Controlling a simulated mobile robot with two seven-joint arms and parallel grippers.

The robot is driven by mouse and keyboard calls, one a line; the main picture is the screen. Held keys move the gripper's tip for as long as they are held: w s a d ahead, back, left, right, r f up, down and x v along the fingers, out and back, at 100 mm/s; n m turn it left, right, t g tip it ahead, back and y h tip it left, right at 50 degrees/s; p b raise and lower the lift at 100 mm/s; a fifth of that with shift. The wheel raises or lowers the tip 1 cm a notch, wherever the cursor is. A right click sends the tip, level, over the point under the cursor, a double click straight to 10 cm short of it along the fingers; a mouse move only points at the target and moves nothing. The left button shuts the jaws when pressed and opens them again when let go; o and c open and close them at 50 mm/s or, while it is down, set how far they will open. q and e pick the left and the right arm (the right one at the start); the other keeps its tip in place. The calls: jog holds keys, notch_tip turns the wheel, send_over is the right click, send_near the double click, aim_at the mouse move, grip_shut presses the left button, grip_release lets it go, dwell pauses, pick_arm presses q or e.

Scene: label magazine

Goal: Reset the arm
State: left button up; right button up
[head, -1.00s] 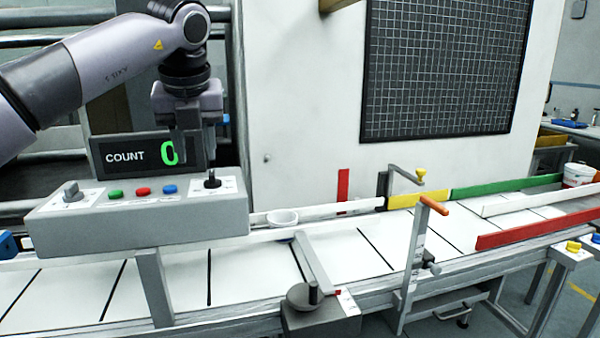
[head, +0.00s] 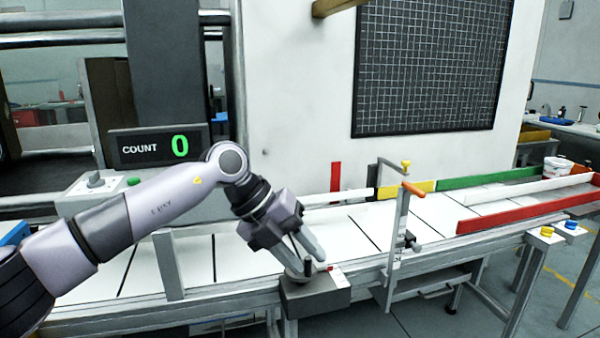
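My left arm comes in from the left and reaches down to the right over the conveyor. Its gripper (head: 307,258) points down at the conveyor's front edge, just above the grey block (head: 316,296) with the round knob and short dark peg. Its two fingers show apart with nothing seen between them, so it looks open. The fingers overlap the knob in the picture, and I cannot tell whether they touch it. My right gripper is not in view.
A crank post with an orange handle (head: 412,188) stands right of my gripper. Coloured guide rails (head: 488,178) line the belt (head: 365,221) farther right. A white tub (head: 556,166) stands at the far right.

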pick_arm(q)
jog(key=s+d+f+n+g+h+p, duration=0.1)
jog(key=s+d+f+n+h, duration=0.15)
jog(key=s+d+h, duration=0.75)
jog(key=w+a+f+n+t+y+p, duration=0.1)
jog(key=a+f+n+t+y, duration=0.3)
jog(key=a+f+n+t, duration=0.65)
jog(key=w+a+f+n+t+y+p, duration=0.1)
jog(key=a+f+n+t+y, duration=0.45)
jog(key=n, duration=0.95)
jog(key=s+a+f+n+g+y, duration=0.4)
jog(key=s+a+f, duration=0.9)
jog(key=s, duration=0.4)
jog(key=a+n+y, duration=0.1)
jog(key=n, duration=0.1)
jog(key=shift+a+f+n+g+y, duration=0.15)
jog(key=shift+a+n+g+y, duration=0.15)
jog(key=shift+g+y, duration=0.1)
jog(key=shift+c, duration=0.3)
